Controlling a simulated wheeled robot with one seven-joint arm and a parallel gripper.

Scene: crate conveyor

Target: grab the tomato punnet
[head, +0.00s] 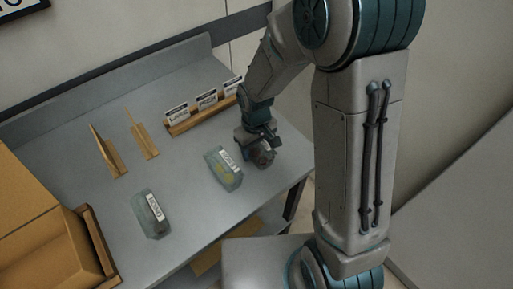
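Three clear labelled punnets stand on the grey table. One punnet with dark reddish contents (265,158) is at the right, right under my gripper (262,146); it may be the tomato punnet, but the contents are too small to tell. My gripper points down at its top and partly hides it. I cannot tell whether the fingers are open or closed on it. A second punnet with yellowish-green contents (224,170) stands just left of it. A third punnet with dark contents (151,214) is farther left and nearer the front.
A wooden rack with white label cards (205,105) stands at the back of the grey table (190,225). Two upright wooden dividers (143,136) are left of it. A large cardboard-coloured box and a wooden crate (92,245) fill the left edge.

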